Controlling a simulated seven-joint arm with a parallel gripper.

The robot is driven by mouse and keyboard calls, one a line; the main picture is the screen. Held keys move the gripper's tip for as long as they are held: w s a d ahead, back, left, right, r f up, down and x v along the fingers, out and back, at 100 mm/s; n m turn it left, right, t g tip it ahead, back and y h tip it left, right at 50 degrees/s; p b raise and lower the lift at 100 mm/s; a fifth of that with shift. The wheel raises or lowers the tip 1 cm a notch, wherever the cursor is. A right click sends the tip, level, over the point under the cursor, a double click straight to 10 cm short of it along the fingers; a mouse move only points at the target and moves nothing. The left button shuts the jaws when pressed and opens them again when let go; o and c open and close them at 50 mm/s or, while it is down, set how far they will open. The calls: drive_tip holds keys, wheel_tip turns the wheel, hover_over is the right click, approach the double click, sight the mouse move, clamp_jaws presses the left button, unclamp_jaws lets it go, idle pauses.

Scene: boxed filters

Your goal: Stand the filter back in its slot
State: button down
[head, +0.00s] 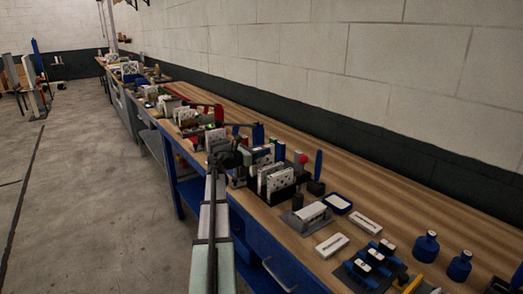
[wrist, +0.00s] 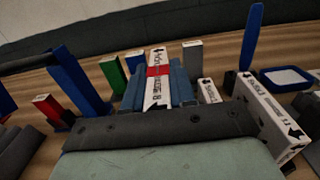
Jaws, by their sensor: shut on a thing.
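My gripper (wrist: 157,82) is shut on a white boxed filter (wrist: 158,62) with a red band, black print and an arrow. In the wrist view its blue-grey fingers lie along both sides of the filter. The filter's lower part and whatever is under it are hidden, so I cannot tell whether it touches a slot. In the head view my gripper (head: 225,152) is over the bench among the boxes, and the held filter cannot be made out. Another white filter (wrist: 268,112) with arrows stands to the right, and a smaller printed white one (wrist: 209,91) stands between.
A tall blue post (wrist: 80,80) and red (wrist: 47,106) and green (wrist: 112,73) blocks stand left. A blue upright (wrist: 251,36) and a blue-rimmed tray (wrist: 286,78) are right. White filters (head: 277,181) stand in a dark holder. Bare bench (head: 345,165) lies along the wall.

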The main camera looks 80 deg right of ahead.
sight(261, 163)
drive_tip(key=shift+f, duration=2.85)
idle(0.6)
drive_tip(key=c, duration=0.8)
unclamp_jaws()
drive_tip(key=shift+c, duration=0.2)
drive_tip(key=v, duration=1.4)
